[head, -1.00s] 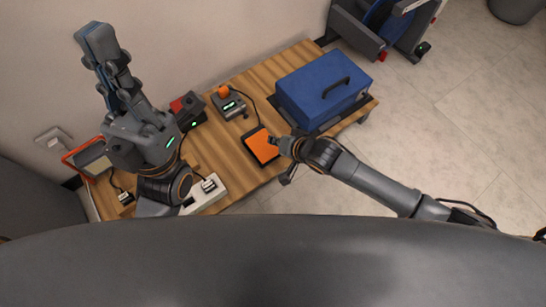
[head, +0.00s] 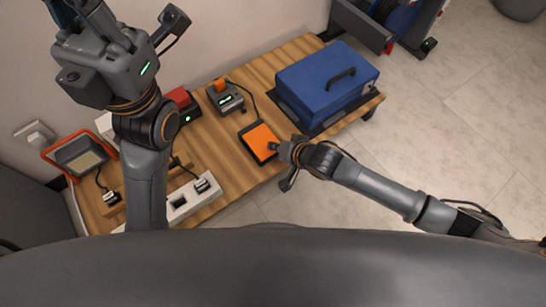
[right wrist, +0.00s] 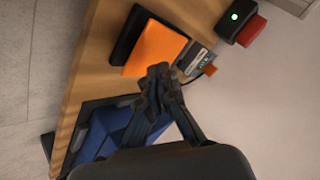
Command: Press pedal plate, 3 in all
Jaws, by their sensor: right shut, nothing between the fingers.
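The pedal plate (head: 259,138) is an orange plate on a black base, lying on the wooden bench (head: 215,150). It also shows in the right wrist view (right wrist: 152,48). My right gripper (head: 274,147) is shut and empty at the plate's right edge. In the right wrist view its fingertips (right wrist: 158,72) overlap the near edge of the orange plate; I cannot tell whether they touch it. My left gripper (head: 72,8) is raised at the top left, away from the pedal, with its fingers partly cut off by the frame.
A blue toolbox (head: 318,88) stands right of the pedal on a dark mat. A small device with an orange top (head: 223,97) and a red-and-black box (head: 184,106) are behind it. An orange-framed lamp (head: 80,155) and a white power strip (head: 190,200) are at the left.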

